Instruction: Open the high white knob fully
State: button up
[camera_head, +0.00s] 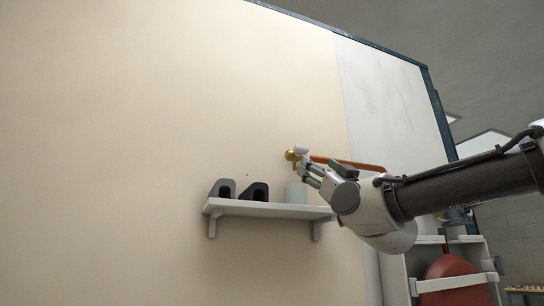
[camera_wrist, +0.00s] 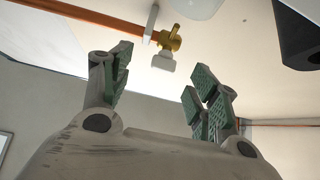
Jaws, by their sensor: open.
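The white knob (camera_head: 301,149) sits on a brass valve (camera_head: 290,155) high on the cream wall, at the end of a copper pipe (camera_head: 345,163). In the wrist view the white knob (camera_wrist: 163,61) shows beyond my fingertips, roughly between them in the picture, below the brass valve body (camera_wrist: 169,38). My gripper (camera_wrist: 157,82) is open, its green-padded fingers spread and empty. In the head view my gripper (camera_head: 311,174) is close to the knob, just below and to its right. No contact with the knob shows.
A white shelf (camera_head: 265,209) below the valve holds two dark angled blocks (camera_head: 222,188) (camera_head: 255,191) and a pale cylinder (camera_head: 295,193). My arm crosses from the right, above a rack with a red tank (camera_head: 450,280). The wall left of the valve is clear.

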aim_at(303, 150)
jog(key=shift+m+t, duration=0.3)
jog(key=shift+t, duration=0.1)
jog(key=x, duration=0.3)
jog(key=s+x, duration=0.1)
jog(key=x, duration=0.2)
jog(key=a+r+x, duration=0.1)
jog(key=x, duration=0.2)
jog(key=shift+s, duration=0.25)
jog(key=c, duration=1)
